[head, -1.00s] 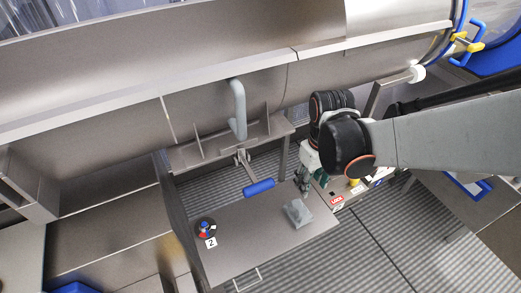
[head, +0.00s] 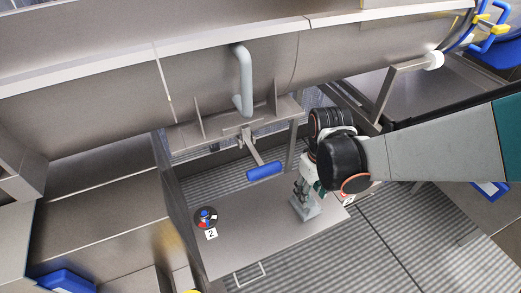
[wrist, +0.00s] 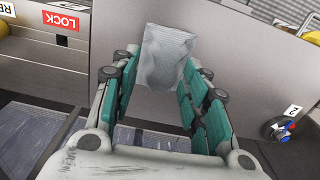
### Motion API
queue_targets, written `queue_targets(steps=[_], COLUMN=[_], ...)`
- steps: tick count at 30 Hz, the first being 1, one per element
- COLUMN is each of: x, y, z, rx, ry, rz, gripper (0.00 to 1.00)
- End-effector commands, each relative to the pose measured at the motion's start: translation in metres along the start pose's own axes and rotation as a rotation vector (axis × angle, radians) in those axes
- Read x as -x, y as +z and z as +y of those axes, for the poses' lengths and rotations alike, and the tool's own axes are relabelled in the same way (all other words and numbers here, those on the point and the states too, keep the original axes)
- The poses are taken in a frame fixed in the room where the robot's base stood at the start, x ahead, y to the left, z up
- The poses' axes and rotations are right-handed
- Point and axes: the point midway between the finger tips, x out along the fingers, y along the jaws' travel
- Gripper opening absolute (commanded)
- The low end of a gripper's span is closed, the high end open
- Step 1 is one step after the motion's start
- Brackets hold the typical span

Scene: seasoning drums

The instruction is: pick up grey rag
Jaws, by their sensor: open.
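The grey rag (wrist: 167,50) lies on the steel table top, crumpled and light grey. In the wrist view it sits at the far end of my gripper (wrist: 163,72), between the spread teal fingers. The fingers are open and not closed on it. In the head view my gripper (head: 304,193) points down over the rag (head: 309,209), which it partly covers. I cannot tell whether the fingertips touch the rag or the table.
The steel table (head: 245,230) holds a round black item with red and blue parts (head: 205,217) near a "2" label (head: 211,233). A blue-handled lever (head: 264,171) hangs over the table's back. A large steel drum (head: 210,85) lies behind. Much of the table is clear.

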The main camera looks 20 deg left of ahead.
Motion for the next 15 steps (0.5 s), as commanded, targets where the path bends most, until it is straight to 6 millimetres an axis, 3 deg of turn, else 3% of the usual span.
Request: queue_targets(steps=[1, 6, 15], x=[-0.010, -0.032, -0.034], y=[0.000, -0.001, -0.002], z=[-0.009, -0.010, -0.008], rx=[0.014, 0.014, 0.010], ry=[0.000, 0.000, 0.000], rz=[0.000, 0.000, 0.000], gripper=[0.42, 0.42, 0.42])
